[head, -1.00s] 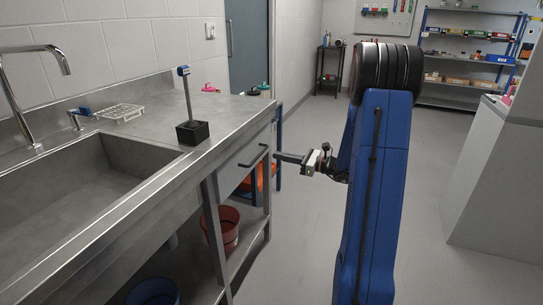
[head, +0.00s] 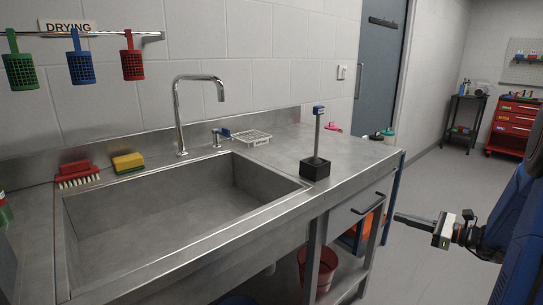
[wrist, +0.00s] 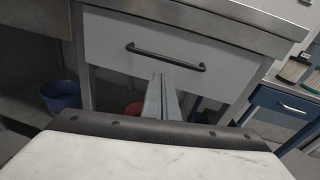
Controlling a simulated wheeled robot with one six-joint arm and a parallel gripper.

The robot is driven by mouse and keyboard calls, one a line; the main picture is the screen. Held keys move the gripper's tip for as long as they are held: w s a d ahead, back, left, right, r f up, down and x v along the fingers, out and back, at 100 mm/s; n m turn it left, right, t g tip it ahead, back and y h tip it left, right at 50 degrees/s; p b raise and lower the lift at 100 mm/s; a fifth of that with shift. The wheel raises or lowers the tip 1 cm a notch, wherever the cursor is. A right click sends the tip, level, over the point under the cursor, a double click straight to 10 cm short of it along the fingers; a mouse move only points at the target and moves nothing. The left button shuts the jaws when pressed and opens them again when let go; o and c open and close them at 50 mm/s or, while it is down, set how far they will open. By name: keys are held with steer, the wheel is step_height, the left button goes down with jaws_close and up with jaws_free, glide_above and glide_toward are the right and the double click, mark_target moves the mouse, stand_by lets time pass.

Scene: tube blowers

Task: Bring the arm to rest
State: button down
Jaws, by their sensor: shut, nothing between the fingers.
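My gripper (head: 402,218) reaches out to the left from my blue arm at the right edge of the head view. It hangs over the floor, in front of the right end of the sink bench (head: 358,180), apart from it. In the wrist view my gripper (wrist: 162,78) has its two fingers together and holds nothing. Beyond the fingertips is a grey drawer front with a black handle (wrist: 165,58). The drawer looks closed. Most of my arm is outside the head view.
A black block with an upright blue-topped stick (head: 317,145) stands on the bench. The sink basin (head: 180,205) is empty. A red bucket (head: 325,265) sits under the bench. A red drawer cart (head: 515,128) stands at the back. The floor (head: 440,170) behind my gripper is clear.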

steer(key=s+a+r+n+g+h, duration=0.1)
steer(key=s+a+n+g, duration=0.4)
steer(key=s+a, duration=0.4)
steer(key=s+a+r+n+g+h, duration=0.1)
steer(key=s+a+n+g, duration=0.45)
steer(key=a, duration=0.55)
steer(key=s+d+n+t+h, duration=0.1)
steer(key=s+n+t+h, duration=0.2)
steer(key=s+n+h, duration=0.7)
steer(key=shift+s+d+r+n, duration=0.4)
steer(key=shift+s+n, duration=2.25)
steer(key=shift+s, duration=1.6)
steer(key=shift+a+t, duration=0.1)
steer(key=shift+t, duration=0.15)
